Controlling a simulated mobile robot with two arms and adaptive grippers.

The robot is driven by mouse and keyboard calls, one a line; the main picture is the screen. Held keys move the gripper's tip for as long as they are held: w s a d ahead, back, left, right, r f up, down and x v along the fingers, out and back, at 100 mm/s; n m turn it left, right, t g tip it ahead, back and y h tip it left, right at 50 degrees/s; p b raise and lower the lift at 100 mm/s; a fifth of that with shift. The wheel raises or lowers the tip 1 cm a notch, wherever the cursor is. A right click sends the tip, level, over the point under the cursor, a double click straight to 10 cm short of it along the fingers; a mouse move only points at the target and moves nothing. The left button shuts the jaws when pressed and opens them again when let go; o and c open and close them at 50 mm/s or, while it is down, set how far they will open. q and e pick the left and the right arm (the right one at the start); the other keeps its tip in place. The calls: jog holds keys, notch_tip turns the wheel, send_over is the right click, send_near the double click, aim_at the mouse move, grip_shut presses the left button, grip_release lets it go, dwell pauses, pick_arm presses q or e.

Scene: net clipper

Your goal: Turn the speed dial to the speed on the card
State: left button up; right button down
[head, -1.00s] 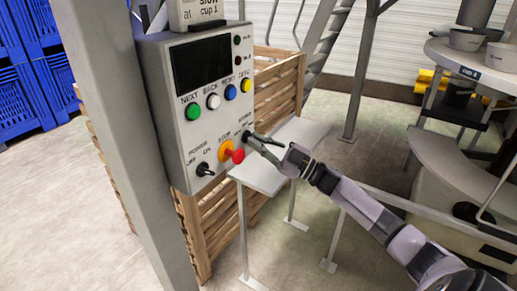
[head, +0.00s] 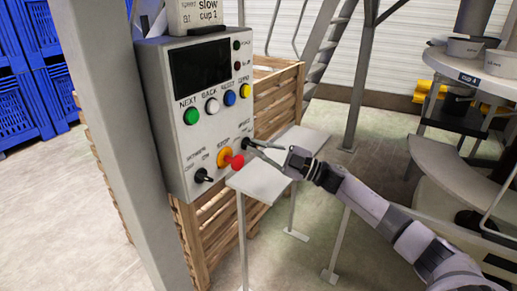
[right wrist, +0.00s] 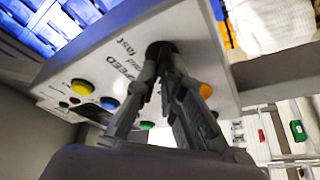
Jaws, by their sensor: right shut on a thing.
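The speed dial (head: 247,143) is a dark knob at the lower right of the grey control box (head: 185,140). My right gripper (head: 256,149) is shut on the dial. In the right wrist view the fingers (right wrist: 162,72) close around the dark dial (right wrist: 159,48), beside printed "SPEED" and "fast". The dial's pointer is hidden by the fingers, so I cannot tell its setting. The card (head: 205,14) stands on top of the box; it shows "slow" and a "cup" line, with its top cut off. My left gripper is not in view.
A red and yellow stop button (head: 231,160) and a black switch (head: 203,176) sit left of the dial. Coloured buttons (head: 212,106) are above. A grey post (head: 95,130) stands left, a small table (head: 262,182) below, a wooden crate (head: 275,95) behind.

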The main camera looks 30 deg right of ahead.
jog(key=c, duration=1.7)
grip_release()
jog(key=v, duration=1.2)
jog(key=shift+f, duration=0.1)
